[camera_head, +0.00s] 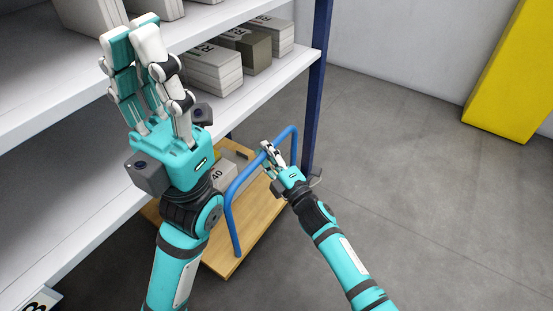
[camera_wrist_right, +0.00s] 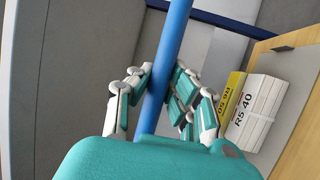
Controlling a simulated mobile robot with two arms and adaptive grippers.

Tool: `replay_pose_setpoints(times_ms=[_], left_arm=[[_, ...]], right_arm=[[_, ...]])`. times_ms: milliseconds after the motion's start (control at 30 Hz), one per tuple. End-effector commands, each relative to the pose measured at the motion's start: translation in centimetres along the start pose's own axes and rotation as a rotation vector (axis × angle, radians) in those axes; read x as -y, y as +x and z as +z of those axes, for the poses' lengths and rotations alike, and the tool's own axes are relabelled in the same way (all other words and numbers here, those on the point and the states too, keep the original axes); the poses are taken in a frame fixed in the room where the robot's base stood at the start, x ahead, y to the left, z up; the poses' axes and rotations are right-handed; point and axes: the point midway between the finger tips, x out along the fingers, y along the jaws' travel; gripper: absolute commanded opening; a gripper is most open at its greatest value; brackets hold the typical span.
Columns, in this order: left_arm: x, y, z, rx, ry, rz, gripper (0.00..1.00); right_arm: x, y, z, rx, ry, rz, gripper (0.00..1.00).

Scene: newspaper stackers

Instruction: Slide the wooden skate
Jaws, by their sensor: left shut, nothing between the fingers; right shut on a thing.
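The wooden skate (camera_head: 225,262) is a low wooden platform with a blue tube handle (camera_head: 232,212) rising from its side. It stands on the floor, partly under the lower shelf and partly hidden by my left arm. My right gripper (camera_head: 268,152) is shut on the upper bar of the blue handle. In the right wrist view the fingers (camera_wrist_right: 162,88) close around the blue tube (camera_wrist_right: 174,35). My left gripper (camera_head: 131,32) is shut and empty, raised in front of the shelves with its fingers pointing up.
A labelled white stack (camera_wrist_right: 257,112) and a yellow one (camera_wrist_right: 231,92) lie on the skate. The white shelf (camera_head: 60,185) and blue post (camera_head: 318,90) stand close by. More stacks (camera_head: 212,68) lie on the shelf. Grey floor (camera_head: 430,200) is clear at right, before a yellow object (camera_head: 510,75).

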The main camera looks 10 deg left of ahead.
Motion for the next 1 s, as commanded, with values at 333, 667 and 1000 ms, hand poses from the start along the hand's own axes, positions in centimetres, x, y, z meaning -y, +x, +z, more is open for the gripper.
replay_pose_setpoints(times_ms=[333,667,1000], left_arm=[[-0.03,0.13,-0.07,-0.006,0.000,0.002,0.00],[-0.04,0.14,-0.09,-0.007,0.000,0.002,0.00],[0.01,0.01,0.09,0.000,0.001,0.002,0.00]], right_arm=[[-0.06,0.48,-0.25,-0.002,-0.004,0.002,0.00],[0.00,0.42,-0.20,-0.001,-0.002,0.001,0.41],[0.12,-0.03,-0.11,0.001,0.000,-0.001,0.42]])
